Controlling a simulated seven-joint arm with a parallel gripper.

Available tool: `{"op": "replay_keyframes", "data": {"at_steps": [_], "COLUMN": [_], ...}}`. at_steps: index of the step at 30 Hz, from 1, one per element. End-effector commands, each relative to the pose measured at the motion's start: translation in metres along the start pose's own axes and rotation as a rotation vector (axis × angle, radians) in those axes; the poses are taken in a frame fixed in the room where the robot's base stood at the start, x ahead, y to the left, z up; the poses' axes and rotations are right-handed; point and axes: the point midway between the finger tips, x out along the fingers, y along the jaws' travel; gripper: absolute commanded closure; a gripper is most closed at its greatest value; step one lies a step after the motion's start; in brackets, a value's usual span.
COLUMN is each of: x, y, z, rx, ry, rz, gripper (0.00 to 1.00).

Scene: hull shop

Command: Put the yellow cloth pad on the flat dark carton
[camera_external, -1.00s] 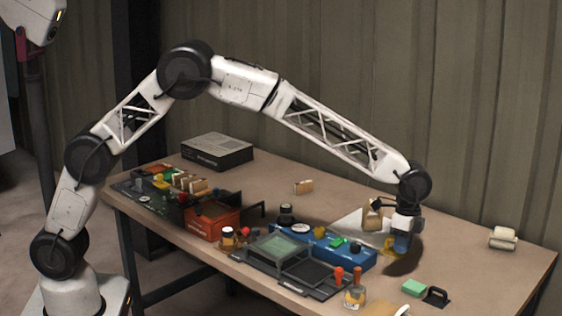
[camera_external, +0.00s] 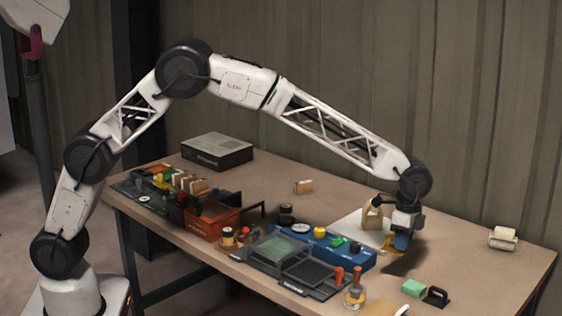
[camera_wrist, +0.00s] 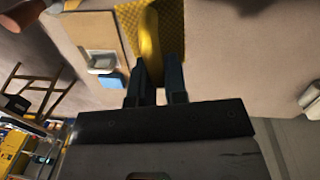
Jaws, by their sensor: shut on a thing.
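The yellow cloth pad (camera_wrist: 175,28) is pinched up into a fold between the two fingers of my gripper (camera_wrist: 156,82) in the wrist view. In the outside view, my gripper (camera_external: 399,246) points down at the right part of the table, with a small part of the yellow pad (camera_external: 397,241) showing at the fingers. A dark shadow lies just below; I cannot tell how far the pad is off the table. The flat dark carton (camera_external: 217,151) lies at the back left of the table, far from my gripper.
A wooden block with a handle (camera_external: 373,215) on a pale sheet (camera_external: 350,226) is just left of my gripper. A blue case (camera_external: 330,249), an orange box (camera_external: 212,220) and several small items stand along the front.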

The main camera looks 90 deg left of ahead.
Motion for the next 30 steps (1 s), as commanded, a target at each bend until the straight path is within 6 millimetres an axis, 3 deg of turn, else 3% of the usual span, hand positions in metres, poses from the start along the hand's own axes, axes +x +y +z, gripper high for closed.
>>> {"op": "replay_keyframes", "data": {"at_steps": [11, 20, 30], "x": [-0.066, -0.068, -0.077], "y": [0.006, -0.045, -0.122], "z": [0.000, 0.042, 0.118], "rx": [0.000, -0.079, -0.212], "ry": [0.003, 0.007, 0.017], "rz": [-0.002, -0.006, -0.014], "gripper": [1.00, 1.00, 1.00]}}
